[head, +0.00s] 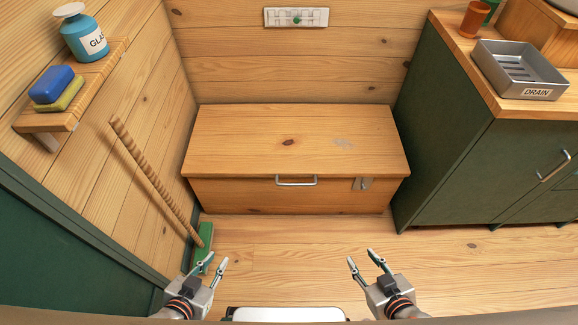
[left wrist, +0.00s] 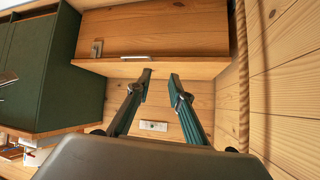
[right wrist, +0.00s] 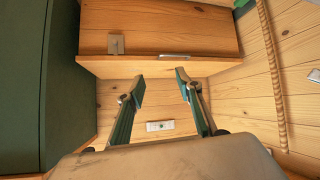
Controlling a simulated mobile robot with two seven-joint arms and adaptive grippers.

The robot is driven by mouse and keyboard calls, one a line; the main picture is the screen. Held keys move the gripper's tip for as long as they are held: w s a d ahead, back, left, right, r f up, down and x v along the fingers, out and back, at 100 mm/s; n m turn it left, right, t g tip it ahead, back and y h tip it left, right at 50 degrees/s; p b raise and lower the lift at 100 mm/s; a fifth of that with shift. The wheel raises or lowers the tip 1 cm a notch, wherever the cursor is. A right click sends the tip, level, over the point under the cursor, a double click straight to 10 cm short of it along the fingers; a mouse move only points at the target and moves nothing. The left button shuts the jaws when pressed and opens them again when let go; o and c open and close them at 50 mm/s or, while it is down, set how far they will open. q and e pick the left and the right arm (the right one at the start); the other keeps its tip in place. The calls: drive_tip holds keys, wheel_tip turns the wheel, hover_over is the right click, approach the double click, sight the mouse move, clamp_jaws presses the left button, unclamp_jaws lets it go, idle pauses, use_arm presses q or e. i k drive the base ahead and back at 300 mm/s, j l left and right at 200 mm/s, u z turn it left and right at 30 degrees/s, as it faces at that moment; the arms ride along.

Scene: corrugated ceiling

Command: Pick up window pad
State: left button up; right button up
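A pad-like block with a blue top (head: 52,84) and a yellow underside (head: 62,97) lies on the wooden wall shelf (head: 92,72) at the left of the head view. It is the only pad-like thing I see; no label shows on it. My left gripper (head: 209,262) is open and empty, low in front of the wooden chest and well apart from the shelf. It also shows open in the left wrist view (left wrist: 160,76). My right gripper (head: 361,257) is open and empty, farther right, and shows open in the right wrist view (right wrist: 160,77). Neither wrist view shows the pad.
A blue bottle (head: 82,34) with a partly visible label stands farther back on the shelf. A green-headed broom (head: 160,183) leans on the left wall. A closed wooden chest (head: 290,140) stands ahead. A green cabinet (head: 450,150) carries a "DRAIN" tray (head: 519,70). The floor between is clear.

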sight(55, 89)
drive_tip(key=u, duration=1.35)
